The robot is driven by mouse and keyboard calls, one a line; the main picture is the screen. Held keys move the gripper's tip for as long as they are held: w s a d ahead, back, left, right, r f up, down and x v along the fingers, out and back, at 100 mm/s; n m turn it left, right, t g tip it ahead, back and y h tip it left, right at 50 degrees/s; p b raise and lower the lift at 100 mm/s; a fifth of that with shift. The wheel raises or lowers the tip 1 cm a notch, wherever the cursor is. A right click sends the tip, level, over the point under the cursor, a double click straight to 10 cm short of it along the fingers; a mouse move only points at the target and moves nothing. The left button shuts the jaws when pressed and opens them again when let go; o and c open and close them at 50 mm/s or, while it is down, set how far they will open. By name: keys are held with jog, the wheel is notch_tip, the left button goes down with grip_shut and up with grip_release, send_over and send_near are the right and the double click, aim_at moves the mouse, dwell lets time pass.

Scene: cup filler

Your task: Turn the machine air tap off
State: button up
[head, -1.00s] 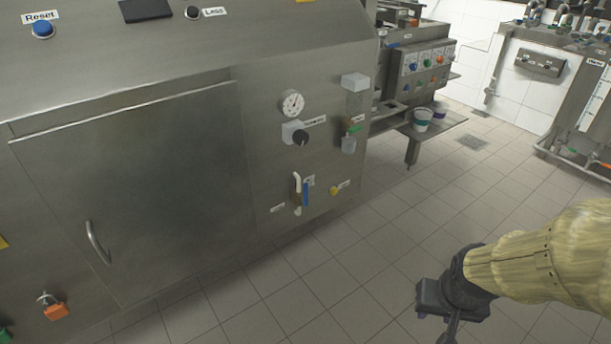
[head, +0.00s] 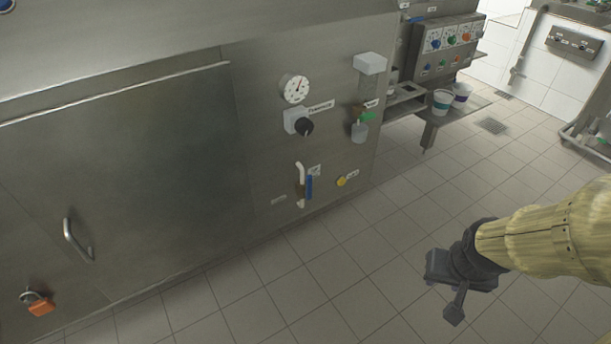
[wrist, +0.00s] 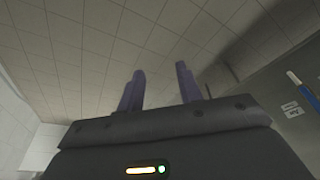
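A tap with a blue lever (head: 309,187) is low on the machine's steel side panel, beside a white and brass pipe (head: 300,180). The lever hangs about vertical. In the wrist view, a blue lever (wrist: 294,78) shows at the right edge above a label. My gripper (head: 453,308) is at the right of the head view, over the floor and well apart from the tap. In the wrist view its two fingers (wrist: 160,72) are spread and empty.
The panel also has a gauge (head: 295,89), a black knob (head: 304,126), a green-handled valve (head: 363,116) and a yellow knob (head: 341,182). A shelf with cups (head: 442,101) juts out behind. The tiled floor (head: 370,260) before the machine is clear.

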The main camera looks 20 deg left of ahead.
jog(key=w+a+f+n+t+y+b, duration=0.35)
jog(key=w+a+t+b, duration=0.5)
jog(key=w+b, duration=0.35)
jog(key=s+a+r+n+y+b, duration=0.1)
jog(key=a+r+n+y+b, duration=0.1)
jog(key=a+n+y+b, duration=0.1)
jog(key=s+a+r+n+y+b, duration=0.2)
jog(key=a+n+y+b, duration=0.1)
jog(key=a+y, duration=0.4)
jog(key=a+b, duration=0.1)
jog(key=a, duration=0.1)
jog(key=shift+s+a+b, duration=0.25)
jog(key=shift+a+b, duration=0.05)
jog(key=shift+b, duration=0.1)
jog(key=shift+w+a+r+p, duration=0.15)
jog(key=shift+w+p, duration=0.05)
jog(key=shift+p, duration=0.55)
jog(key=w+a+p, duration=0.1)
jog(key=p, duration=0.3)
jog(key=shift+y, duration=0.25)
jog(key=p, duration=0.4)
jog(key=shift+w+a, duration=0.25)
jog(key=shift+a, duration=0.05)
